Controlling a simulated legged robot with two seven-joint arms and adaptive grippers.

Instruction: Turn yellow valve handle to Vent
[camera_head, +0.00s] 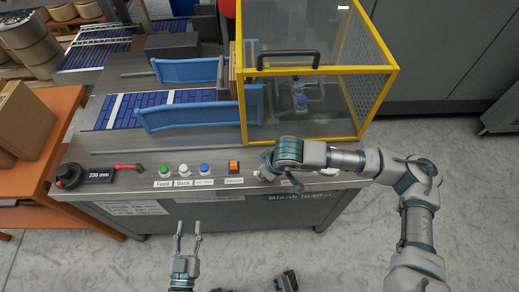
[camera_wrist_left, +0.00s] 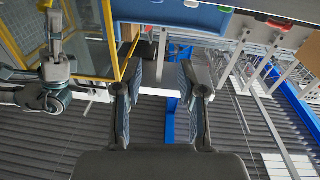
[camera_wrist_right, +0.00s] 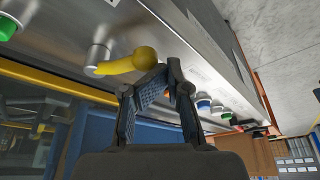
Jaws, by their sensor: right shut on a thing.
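The yellow valve handle (camera_wrist_right: 128,62) shows in the right wrist view, on a round metal stub on the panel's face, its rounded end at my right gripper's fingertips. My right gripper (camera_wrist_right: 165,72) is shut on that end; the fingertips partly hide the contact. In the head view my right gripper (camera_head: 268,172) is at the panel, right of the orange switch, and the arm hides the handle there. The Vent label cannot be read. My left gripper (camera_head: 189,226) is open and empty in front of the machine; it also shows in the left wrist view (camera_wrist_left: 160,50).
Green (camera_head: 164,169), white (camera_head: 183,169) and blue (camera_head: 205,169) buttons and an orange switch (camera_head: 234,167) line the panel left of my right gripper. A yellow-framed guard (camera_head: 320,69) stands behind it. The floor in front is mostly free.

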